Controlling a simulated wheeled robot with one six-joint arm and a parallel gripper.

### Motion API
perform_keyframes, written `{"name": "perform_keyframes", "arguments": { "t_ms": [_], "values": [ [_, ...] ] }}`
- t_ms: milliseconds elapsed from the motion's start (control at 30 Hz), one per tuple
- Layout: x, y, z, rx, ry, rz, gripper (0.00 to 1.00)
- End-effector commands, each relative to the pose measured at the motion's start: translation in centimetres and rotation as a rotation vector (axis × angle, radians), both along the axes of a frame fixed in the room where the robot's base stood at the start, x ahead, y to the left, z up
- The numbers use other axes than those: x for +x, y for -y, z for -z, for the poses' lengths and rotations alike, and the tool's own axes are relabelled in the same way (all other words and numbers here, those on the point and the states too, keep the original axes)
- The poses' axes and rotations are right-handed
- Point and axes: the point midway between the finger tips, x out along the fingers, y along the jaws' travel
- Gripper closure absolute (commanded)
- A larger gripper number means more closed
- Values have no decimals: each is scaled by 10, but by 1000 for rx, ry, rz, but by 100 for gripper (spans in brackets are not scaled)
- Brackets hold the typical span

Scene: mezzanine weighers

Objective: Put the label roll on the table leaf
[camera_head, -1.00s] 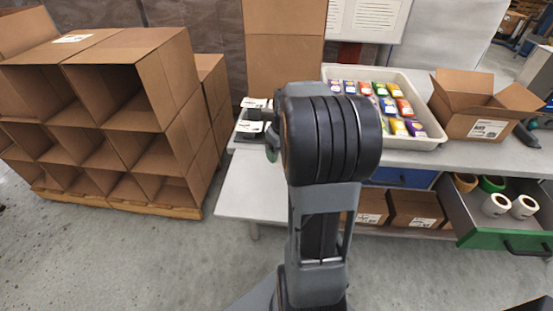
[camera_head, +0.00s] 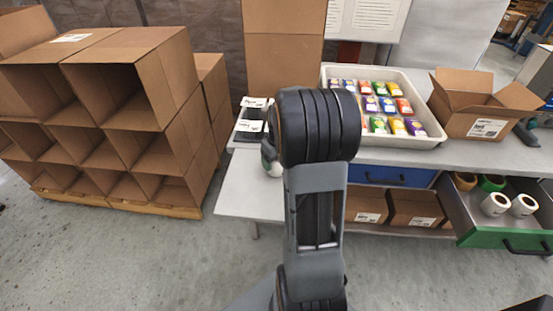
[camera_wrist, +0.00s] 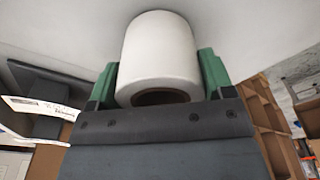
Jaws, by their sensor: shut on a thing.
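A white label roll (camera_wrist: 160,45) is held between the green fingers of my gripper (camera_wrist: 160,75); its dark core hole faces the wrist camera. The roll also shows partly in the head view (camera_head: 274,170), mostly hidden behind my arm, over the table leaf. The pale grey table leaf (camera_head: 245,195) extends at the left end of the bench, and its surface fills the upper wrist view (camera_wrist: 235,25). The roll is close to the leaf; I cannot tell whether it touches.
A dark device with white labels (camera_head: 249,122) stands behind the leaf. A tray of coloured packets (camera_head: 436,133) and an open carton (camera_head: 480,120) stand on the bench. The open green drawer (camera_head: 490,236) holds several rolls. Cardboard bins (camera_head: 120,130) stand left. The leaf's front left is clear.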

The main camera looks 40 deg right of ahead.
Motion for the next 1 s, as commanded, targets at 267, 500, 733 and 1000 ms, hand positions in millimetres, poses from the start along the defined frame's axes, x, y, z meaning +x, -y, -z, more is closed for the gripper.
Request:
{"name": "perform_keyframes", "arguments": {
  "t_ms": [267, 500, 733, 1000],
  "values": [
    [0, 0, 2, 0, 0, 0, 7],
    [0, 0, 2, 0, 0, 0, 0],
    [-1, 0, -12, -1, 3, 0, 0],
    [-7, 1, -63, -2, 4, 0, 0]
  ]
}}
